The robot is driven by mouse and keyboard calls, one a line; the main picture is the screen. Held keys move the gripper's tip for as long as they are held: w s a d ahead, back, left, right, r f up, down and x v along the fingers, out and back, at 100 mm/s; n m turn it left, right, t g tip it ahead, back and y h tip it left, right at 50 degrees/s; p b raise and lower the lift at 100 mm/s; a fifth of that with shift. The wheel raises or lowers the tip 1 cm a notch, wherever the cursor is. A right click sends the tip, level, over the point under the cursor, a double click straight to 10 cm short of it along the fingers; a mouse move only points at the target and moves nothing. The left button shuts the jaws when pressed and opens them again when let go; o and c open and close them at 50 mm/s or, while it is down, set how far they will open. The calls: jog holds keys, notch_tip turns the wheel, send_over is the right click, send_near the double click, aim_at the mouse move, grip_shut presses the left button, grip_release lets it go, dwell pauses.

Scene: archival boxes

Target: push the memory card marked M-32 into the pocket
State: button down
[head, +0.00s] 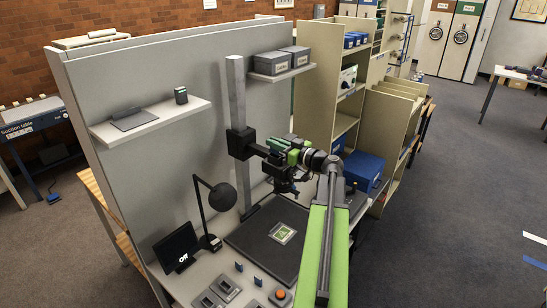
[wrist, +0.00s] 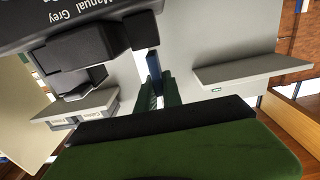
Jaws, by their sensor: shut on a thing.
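In the wrist view a narrow blue card (wrist: 154,64) stands edge-on at the tips of my gripper (wrist: 157,88), whose green fingers are shut on it. Its mark cannot be read here. The card's far end is close to the side of a dark device (wrist: 90,35) lettered "Manual Grey". Whether they touch cannot be told, and no pocket opening can be made out. In the head view my gripper (head: 291,152) is at the dark overhead unit on the grey column (head: 237,90); the card is too small to tell there.
Below lies a dark board (head: 258,243) with a green-framed item (head: 283,233). Two small blue pieces (head: 239,266), grey holders (head: 225,288) and an orange button (head: 280,294) are at the front. A lamp (head: 222,194), small screen (head: 176,247) and wall shelf (head: 150,120) stand left.

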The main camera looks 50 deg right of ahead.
aim_at(278, 153)
notch_tip(278, 153, down, 4)
jog(key=b, duration=0.4)
jog(key=shift+r, duration=0.25)
jog(key=shift+f, duration=0.25)
jog(key=c, duration=1.5)
grip_release()
jog(key=s+d, duration=0.1)
jog(key=s, duration=1.6)
jog(key=shift+s+d+r+p, duration=0.2)
jog(key=shift+s+r+p, duration=0.05)
jog(key=shift+r+p, duration=0.1)
